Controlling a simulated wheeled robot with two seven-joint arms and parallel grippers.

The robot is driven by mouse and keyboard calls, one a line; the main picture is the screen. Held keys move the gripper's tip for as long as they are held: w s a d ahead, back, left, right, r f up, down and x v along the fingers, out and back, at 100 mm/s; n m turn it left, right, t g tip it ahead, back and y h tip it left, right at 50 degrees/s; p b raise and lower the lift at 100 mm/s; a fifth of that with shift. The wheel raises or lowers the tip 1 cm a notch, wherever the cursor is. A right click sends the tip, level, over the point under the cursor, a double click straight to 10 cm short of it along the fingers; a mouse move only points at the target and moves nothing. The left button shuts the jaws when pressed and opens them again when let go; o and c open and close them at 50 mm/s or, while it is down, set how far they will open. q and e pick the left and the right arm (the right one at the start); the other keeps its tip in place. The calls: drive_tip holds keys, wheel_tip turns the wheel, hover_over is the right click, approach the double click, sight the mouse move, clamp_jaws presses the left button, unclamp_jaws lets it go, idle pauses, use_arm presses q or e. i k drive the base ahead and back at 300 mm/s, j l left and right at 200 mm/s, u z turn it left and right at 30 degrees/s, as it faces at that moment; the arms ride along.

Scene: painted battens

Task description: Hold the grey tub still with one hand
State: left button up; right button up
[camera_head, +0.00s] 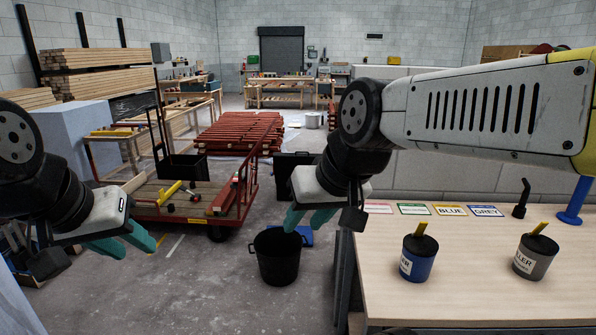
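The grey tub (535,258) stands upright on the wooden-topped table at the right, with a white label and a yellow-handled tool sticking out. A similar blue tub (417,260) stands to its left. My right gripper (303,226) hangs left of the table's edge, above the black bucket, well apart from the grey tub. Its teal fingers look parted and empty. My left gripper (138,250) is far left, in front of the cart. Its teal fingers are parted and empty. Neither gripper touches a tub.
A black bucket (277,258) stands on the floor. A cart (180,205) with a red frame stands behind my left gripper.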

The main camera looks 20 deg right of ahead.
sight(543, 225)
drive_tip(key=i+z, duration=0.2)
drive_tip(key=z, duration=0.25)
drive_tip(key=i+j+z, duration=0.15)
drive_tip(key=z, duration=0.35)
drive_tip(key=i+j+z, duration=0.15)
drive_tip(key=z, duration=0.3)
drive_tip(key=i+j+z, duration=0.1)
drive_tip(key=z, duration=0.35)
drive_tip(key=i+j+z, duration=0.1)
drive_tip(key=j+z, duration=0.35)
drive_tip(key=i+j+z, duration=0.15)
drive_tip(key=j+z, duration=0.25)
drive_tip(key=i+j+z, duration=0.1)
drive_tip(key=j+z, duration=0.25)
drive_tip(key=i+j+z, duration=0.1)
drive_tip(key=j+z, duration=0.65)
drive_tip(key=j, duration=0.35)
drive_tip(key=j+z, duration=0.35)
drive_tip(key=j, duration=0.4)
drive_tip(key=l+u, duration=0.5)
drive_tip(key=l, duration=0.65)
